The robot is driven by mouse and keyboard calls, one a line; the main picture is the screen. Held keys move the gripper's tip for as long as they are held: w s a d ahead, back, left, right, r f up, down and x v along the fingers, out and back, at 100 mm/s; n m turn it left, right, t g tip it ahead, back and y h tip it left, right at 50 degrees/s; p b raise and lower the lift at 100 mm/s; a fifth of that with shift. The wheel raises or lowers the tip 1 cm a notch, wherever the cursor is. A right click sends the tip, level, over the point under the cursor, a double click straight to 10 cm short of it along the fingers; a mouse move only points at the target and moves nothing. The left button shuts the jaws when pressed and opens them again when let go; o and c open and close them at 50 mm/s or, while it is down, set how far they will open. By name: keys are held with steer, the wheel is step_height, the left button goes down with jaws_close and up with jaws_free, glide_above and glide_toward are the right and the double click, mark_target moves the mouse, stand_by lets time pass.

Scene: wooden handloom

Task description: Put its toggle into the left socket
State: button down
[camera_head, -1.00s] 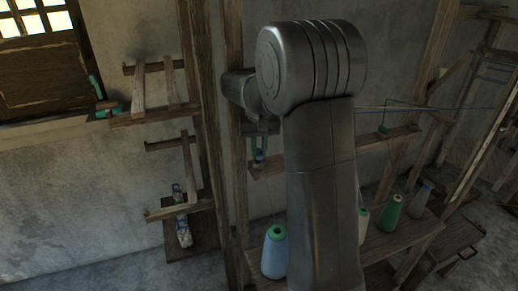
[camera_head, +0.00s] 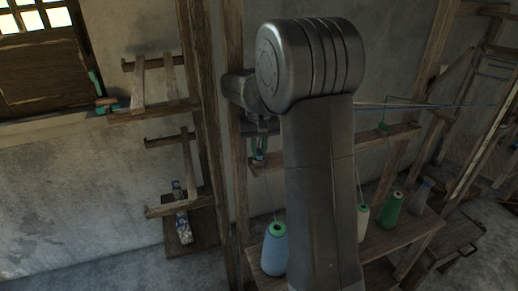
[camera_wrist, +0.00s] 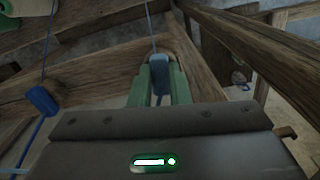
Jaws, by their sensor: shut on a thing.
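My gripper (camera_wrist: 159,88) has two green fingers, shut on a blue-grey toggle (camera_wrist: 160,72). A thin thread runs up from the toggle in the wrist view. The toggle is held close to a wooden rail (camera_wrist: 85,82); I cannot tell whether they touch. In the head view my gripper (camera_head: 260,150) hangs by the left end of the rail (camera_head: 285,161), beside an upright post. A second, darker blue toggle (camera_wrist: 42,100) hangs on a cord at the left of the wrist view. I cannot make out the left socket in either view.
An upright wooden post (camera_head: 238,130) stands close to my gripper. Wooden racks (camera_head: 172,116) are on the wall at left, with bare wall below the window.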

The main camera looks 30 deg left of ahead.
stand_by(0.4)
steer(key=c, duration=0.8)
jaws_free()
step_height(320, 180, up, 7)
steer(key=p, duration=0.6)
steer(key=shift+p, duration=0.3)
steer(key=shift+f, duration=0.15)
step_height(320, 180, down, 7)
steer(key=b, duration=0.6)
steer(key=shift+b, duration=0.4)
steer(key=shift+r, duration=0.25)
